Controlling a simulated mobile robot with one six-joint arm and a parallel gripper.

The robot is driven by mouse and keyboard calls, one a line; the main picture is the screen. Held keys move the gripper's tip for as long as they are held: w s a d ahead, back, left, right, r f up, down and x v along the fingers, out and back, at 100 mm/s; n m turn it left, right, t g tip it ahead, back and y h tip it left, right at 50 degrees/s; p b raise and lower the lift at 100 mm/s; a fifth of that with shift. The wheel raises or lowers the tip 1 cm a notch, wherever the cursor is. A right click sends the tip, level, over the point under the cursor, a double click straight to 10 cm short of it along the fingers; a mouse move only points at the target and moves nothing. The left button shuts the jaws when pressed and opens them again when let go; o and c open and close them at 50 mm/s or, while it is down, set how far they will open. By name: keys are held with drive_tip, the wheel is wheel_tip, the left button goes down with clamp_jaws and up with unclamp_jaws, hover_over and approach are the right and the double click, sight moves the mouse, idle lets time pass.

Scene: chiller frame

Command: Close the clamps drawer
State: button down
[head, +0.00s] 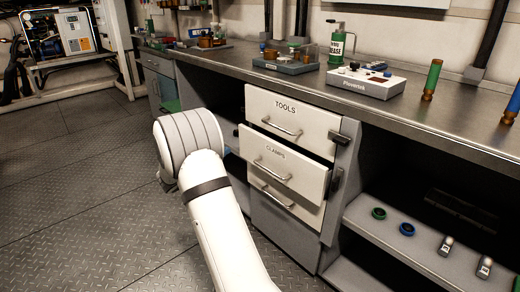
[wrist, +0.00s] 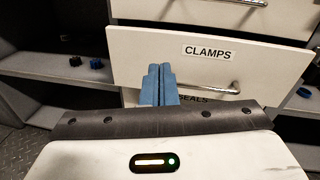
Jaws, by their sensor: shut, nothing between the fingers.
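The clamps drawer (head: 284,166) is the middle white drawer, under the tools drawer (head: 290,118). It stands out from the cabinet, partly open, with a bar handle. In the wrist view the clamps drawer front (wrist: 140,50) fills the upper middle, its label right of centre. My gripper (wrist: 160,70) shows there with its blue fingers together and empty, in front of the lower left part of the clamps drawer front, left of the handle. I cannot tell whether the fingertips touch it.
The seals drawer (wrist: 205,100) lies just below, partly covered by my gripper. The steel worktop (head: 430,128) above carries a grease can (head: 337,47) and a white device (head: 365,83). The floor (head: 80,190) at left is clear.

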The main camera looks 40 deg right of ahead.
drive_tip(key=s+d+f+m+g+h, duration=0.1)
drive_tip(key=s+f+m+g, duration=0.1)
drive_tip(key=m, duration=0.1)
drive_tip(key=b, duration=0.4)
approach(265, 142)
drive_tip(key=shift+g, duration=0.4)
drive_tip(key=d, duration=0.6)
drive_tip(key=shift+w+d+r, duration=0.2)
drive_tip(key=shift+w+d, duration=0.15)
drive_tip(key=shift+d, duration=0.05)
